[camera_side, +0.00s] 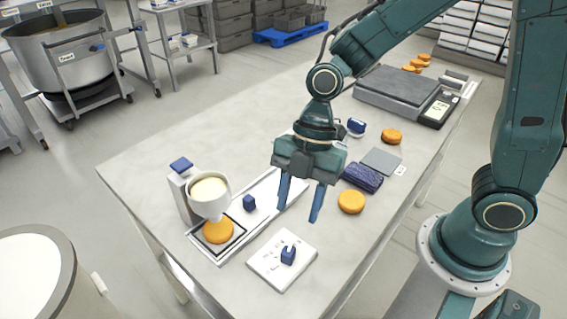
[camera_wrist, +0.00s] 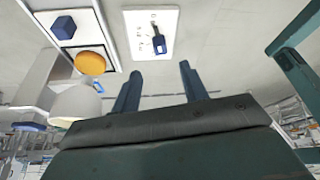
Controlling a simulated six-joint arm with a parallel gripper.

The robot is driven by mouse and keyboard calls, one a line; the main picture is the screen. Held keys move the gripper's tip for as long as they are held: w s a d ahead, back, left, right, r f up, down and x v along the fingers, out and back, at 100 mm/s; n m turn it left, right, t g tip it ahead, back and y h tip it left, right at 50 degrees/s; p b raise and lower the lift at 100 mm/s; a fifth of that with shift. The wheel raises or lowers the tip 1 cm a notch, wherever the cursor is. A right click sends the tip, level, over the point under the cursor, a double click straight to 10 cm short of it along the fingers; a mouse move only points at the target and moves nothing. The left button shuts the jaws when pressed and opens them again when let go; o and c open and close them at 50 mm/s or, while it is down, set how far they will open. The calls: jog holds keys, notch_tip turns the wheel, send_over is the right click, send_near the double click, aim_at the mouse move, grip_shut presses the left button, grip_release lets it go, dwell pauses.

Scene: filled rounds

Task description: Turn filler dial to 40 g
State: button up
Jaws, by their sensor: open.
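The filler dial is a blue knob (camera_side: 288,255) on a white plate (camera_side: 268,272) with small marks, at the front of the table. In the wrist view the dial (camera_wrist: 159,44) sits beyond my fingertips on its plate (camera_wrist: 140,20). The marks are too small to read, so I cannot tell the setting. My gripper (camera_side: 301,204) is open and empty, with two blue fingers pointing down, above and behind the dial and apart from it. The filler (camera_side: 208,192) has a white hopper with pale filling. An orange round (camera_side: 218,231) lies under its nozzle.
A blue block (camera_side: 249,203) stands on the filler's tray. A folded dark blue cloth (camera_side: 361,177), a grey pad (camera_side: 381,161) and loose orange rounds (camera_side: 351,202) lie to the right. A scale (camera_side: 397,90) stands at the back. The table's left part is clear.

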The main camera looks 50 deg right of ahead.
jog(key=shift+v, duration=2.15)
jog(key=s+d+r+m+t+h, duration=0.2)
jog(key=s+d+r+m+t, duration=0.1)
jog(key=d+m, duration=0.4)
jog(key=s+d+r+m+t+h, duration=0.2)
jog(key=s+d+r+m, duration=0.4)
jog(key=m, duration=0.7)
jog(key=shift+s+d+r+m+t, duration=0.25)
jog(key=shift+d+r+m+t, duration=0.25)
jog(key=shift+d+t, duration=0.55)
